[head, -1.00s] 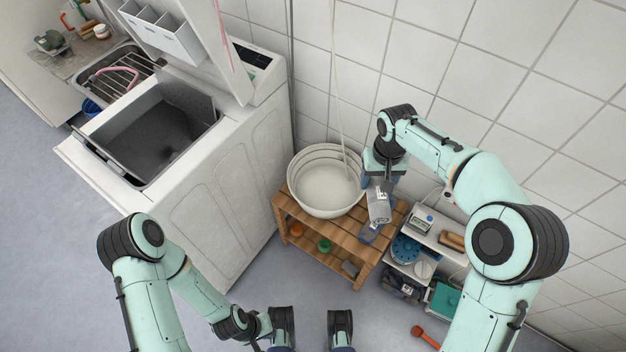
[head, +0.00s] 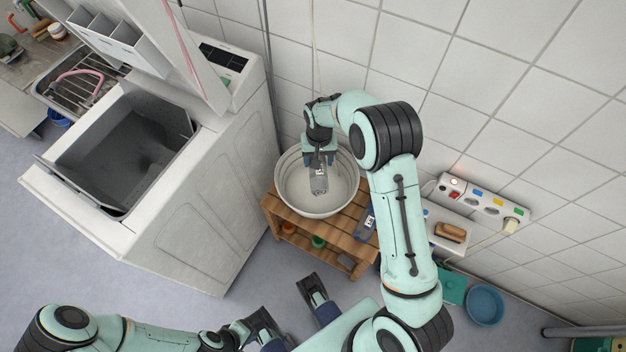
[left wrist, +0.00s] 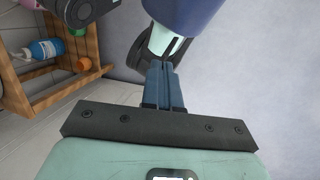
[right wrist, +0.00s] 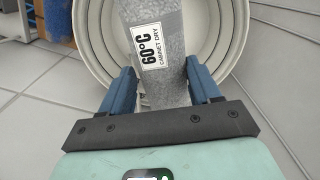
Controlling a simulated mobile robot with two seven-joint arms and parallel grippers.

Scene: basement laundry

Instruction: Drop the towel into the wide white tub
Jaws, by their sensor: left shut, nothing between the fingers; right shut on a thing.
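The wide white tub (head: 290,200) is round with ridged walls and stands on a slatted wooden stand against the tiled wall. The towel (head: 319,184) is a grey bundle with a white "60°C CABINET DRY" label. My right gripper (head: 319,165) is shut on the towel, over the tub's opening. In the right wrist view, the gripper (right wrist: 165,88) has its fingers on both sides of the towel (right wrist: 175,35), with the tub's wall (right wrist: 100,35) curving around behind; the towel's far end is cut off. My left gripper (left wrist: 164,88) is shut and empty, low and away from the tub.
A white top-loading washer (head: 190,225) with its lid up stands left of the wooden stand (head: 345,232). A cord (head: 315,45) hangs down behind the tub. A power strip (head: 480,200), a blue basin (head: 485,305) and a shelf with a brush (head: 450,232) are at the right.

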